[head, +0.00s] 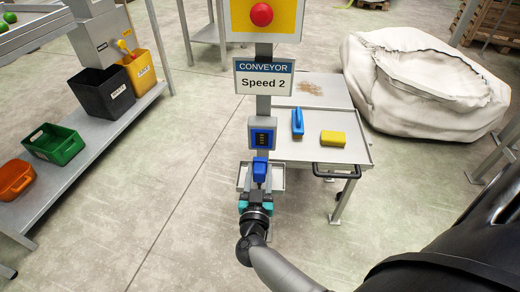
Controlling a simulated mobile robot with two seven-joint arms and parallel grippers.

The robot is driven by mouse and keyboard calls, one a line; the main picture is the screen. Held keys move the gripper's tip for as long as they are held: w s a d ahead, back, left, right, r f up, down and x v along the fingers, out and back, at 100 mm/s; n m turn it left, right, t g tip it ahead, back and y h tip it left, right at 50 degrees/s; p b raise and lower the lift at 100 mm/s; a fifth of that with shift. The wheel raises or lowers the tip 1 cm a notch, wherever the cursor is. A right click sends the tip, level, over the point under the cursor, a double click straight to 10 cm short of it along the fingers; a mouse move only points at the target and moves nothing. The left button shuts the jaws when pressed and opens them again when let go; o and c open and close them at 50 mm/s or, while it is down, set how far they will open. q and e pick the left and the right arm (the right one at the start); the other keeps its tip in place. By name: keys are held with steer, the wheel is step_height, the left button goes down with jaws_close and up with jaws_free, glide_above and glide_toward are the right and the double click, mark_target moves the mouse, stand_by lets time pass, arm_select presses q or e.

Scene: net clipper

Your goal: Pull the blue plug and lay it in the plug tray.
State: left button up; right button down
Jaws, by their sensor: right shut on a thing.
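The blue plug (260,169) is held in the jaws of my right gripper (257,188), whose teal fingertips sit at its lower end. The plug shows apart from the dark, blue-framed socket (262,138) on the post, just below it in the picture. A small grey tray (278,187), apparently the plug tray, sits low on the post, partly hidden behind the plug and gripper. I cannot tell the height of the plug over this tray. My left gripper is not in view.
A sign reading "CONVEYOR Speed 2" (263,84) and a red button (262,14) are above the socket. A grey table (323,156) at right holds a blue brush (297,122) and yellow sponge (333,139). A white sack (430,90) stands behind.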

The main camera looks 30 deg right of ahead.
steer(key=shift+f+b, duration=1.9)
steer(key=shift+f, duration=0.75)
steer(key=shift+b+x, duration=0.35)
steer(key=shift+x, duration=2.15)
steer(key=shift+f+b, duration=1.1)
steer(key=shift+f, duration=0.4)
steer(key=shift+c, duration=1.3)
jaws_free()
steer(key=shift+s, duration=0.1)
